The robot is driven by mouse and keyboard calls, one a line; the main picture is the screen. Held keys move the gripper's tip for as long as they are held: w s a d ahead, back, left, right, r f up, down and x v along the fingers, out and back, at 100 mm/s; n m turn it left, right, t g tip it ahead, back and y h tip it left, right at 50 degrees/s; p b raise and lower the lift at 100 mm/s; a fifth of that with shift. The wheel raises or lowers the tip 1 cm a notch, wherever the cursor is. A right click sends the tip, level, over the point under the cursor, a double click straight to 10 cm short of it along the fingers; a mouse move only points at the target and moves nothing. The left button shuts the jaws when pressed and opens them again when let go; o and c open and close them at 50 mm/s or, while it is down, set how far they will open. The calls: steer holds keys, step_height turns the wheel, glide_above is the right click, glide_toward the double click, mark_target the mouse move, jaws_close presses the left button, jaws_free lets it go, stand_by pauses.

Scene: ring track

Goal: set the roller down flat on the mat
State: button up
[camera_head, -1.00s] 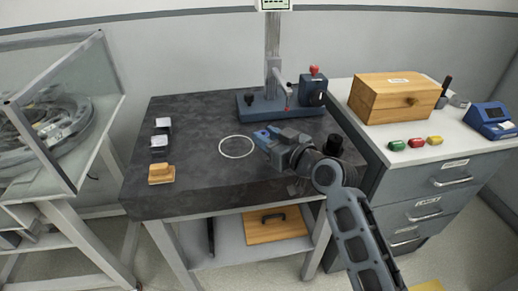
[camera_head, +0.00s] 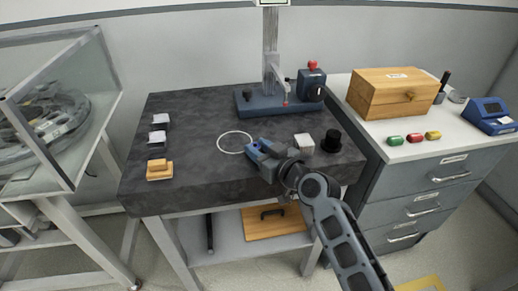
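I cannot make out a roller for certain; a small black cylinder (camera_head: 331,141) stands upright on the dark stone-topped table at its right side. No separate mat is plain on the table top (camera_head: 200,187); a thin white ring outline (camera_head: 222,148) lies on it. My gripper (camera_head: 254,149), with blue fingers, is low over the table, just right of the ring. The view does not show the gap between its fingers or anything held in them.
A blue-based stand (camera_head: 258,108) is at the back. Small blocks, one wooden (camera_head: 159,172), line the left. A wooden box (camera_head: 385,100) sits on the right cabinet. A yellow patch (camera_head: 425,284) shows on the floor.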

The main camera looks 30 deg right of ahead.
steer(key=o, duration=0.4)
steer(key=shift+r+p, duration=0.25)
steer(key=shift+p, duration=0.05)
steer(key=b+v, duration=0.2)
steer(key=v, duration=1)
steer(key=shift+f+b, duration=0.15)
steer(key=shift+b, duration=0.2)
